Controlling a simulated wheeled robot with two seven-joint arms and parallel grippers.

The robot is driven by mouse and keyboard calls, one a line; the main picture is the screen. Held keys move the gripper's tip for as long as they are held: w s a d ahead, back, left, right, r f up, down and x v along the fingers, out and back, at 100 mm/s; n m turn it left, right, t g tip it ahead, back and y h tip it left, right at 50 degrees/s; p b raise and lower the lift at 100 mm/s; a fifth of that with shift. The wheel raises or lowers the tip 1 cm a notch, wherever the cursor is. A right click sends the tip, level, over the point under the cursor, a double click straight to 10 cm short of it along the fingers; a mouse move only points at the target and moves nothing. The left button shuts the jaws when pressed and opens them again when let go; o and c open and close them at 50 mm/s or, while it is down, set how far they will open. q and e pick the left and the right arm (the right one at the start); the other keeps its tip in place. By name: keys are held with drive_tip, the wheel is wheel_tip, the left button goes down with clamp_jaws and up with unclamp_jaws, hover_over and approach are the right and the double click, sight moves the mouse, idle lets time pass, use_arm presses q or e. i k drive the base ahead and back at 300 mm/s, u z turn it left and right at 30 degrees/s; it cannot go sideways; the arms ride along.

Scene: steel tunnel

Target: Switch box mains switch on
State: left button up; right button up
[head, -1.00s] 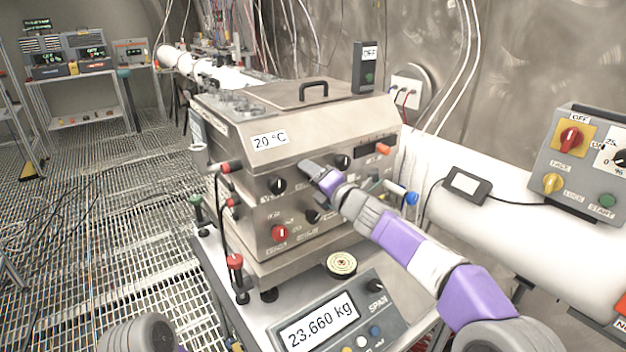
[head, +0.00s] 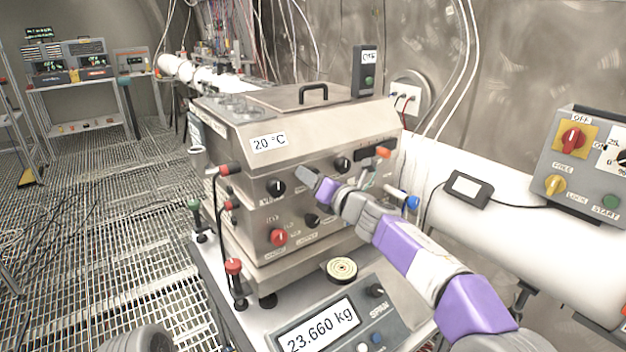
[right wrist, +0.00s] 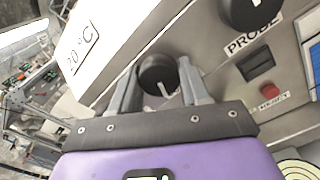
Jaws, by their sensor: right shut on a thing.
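The steel box (head: 330,130) carries a "20 °C" label and several knobs on its front. My right gripper (head: 312,180) is at that front, beside a black knob (head: 275,187) in the head view. In the right wrist view the right gripper (right wrist: 160,88) has its two grey fingers on either side of a black knob (right wrist: 157,76) with a pale pointer line, and is shut on it. The labels by this knob are hidden or too small to read. A red knob (head: 279,237) sits lower on the front. My left gripper is not in view.
A scale (head: 330,325) reading 23.660 kg stands in front of the box. Cables and plugs (head: 232,168) run down its left side. A grey panel (head: 585,165) with a red switch marked OFF is at the right. A small dark box (head: 368,75) marked OFF stands behind.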

sight(279, 236)
drive_tip(key=k, duration=1)
